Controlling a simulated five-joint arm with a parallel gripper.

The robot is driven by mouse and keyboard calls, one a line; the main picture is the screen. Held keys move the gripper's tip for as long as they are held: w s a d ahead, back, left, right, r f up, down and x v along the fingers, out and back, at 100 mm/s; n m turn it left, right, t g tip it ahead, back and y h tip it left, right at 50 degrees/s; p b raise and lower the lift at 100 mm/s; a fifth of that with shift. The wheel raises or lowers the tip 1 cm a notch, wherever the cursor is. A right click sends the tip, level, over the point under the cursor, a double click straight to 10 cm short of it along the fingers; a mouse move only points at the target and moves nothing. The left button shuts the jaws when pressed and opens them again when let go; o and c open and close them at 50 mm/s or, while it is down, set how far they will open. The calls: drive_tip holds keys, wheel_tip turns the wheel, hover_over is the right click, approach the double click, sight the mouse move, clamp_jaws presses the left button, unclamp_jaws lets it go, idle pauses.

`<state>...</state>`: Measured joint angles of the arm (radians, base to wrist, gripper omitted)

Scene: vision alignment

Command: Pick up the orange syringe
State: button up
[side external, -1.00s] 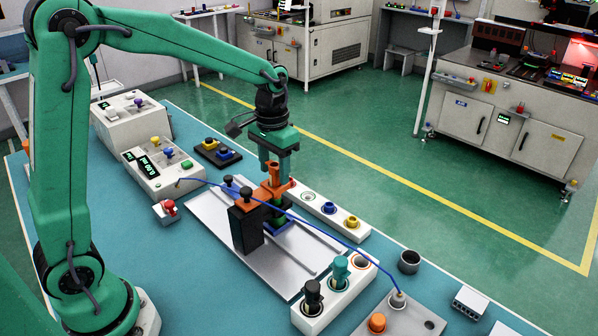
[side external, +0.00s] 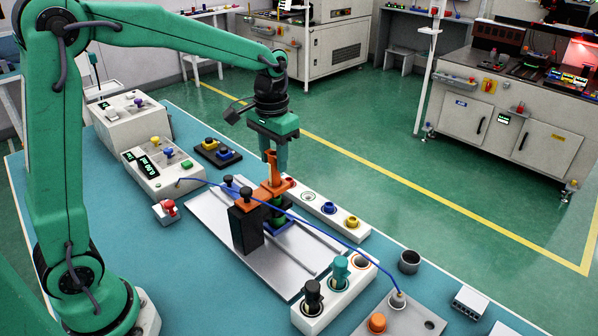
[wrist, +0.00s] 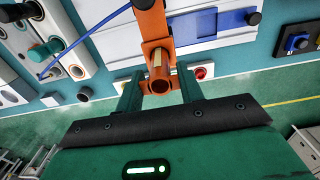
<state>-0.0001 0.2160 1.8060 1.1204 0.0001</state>
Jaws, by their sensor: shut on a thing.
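The orange syringe (side external: 272,163) stands upright between the fingers of my gripper (side external: 275,160), above the work tray. The gripper is shut on it. In the wrist view the two green fingers of my gripper (wrist: 159,82) flank the orange syringe (wrist: 158,62). An orange bracket (side external: 268,193) on a black block lies directly below and beside it. The syringe and bracket share one colour and overlap, so I cannot tell whether they touch.
A white rack (side external: 335,300) holds a black syringe (side external: 313,292) and a teal syringe (side external: 341,268); its orange-ringed socket (side external: 361,262) is empty. A silver plate (side external: 215,225) carries the black block. A blue hose (side external: 330,232) arcs across in front.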

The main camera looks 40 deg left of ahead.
drive_tip(key=shift+r, duration=3.6)
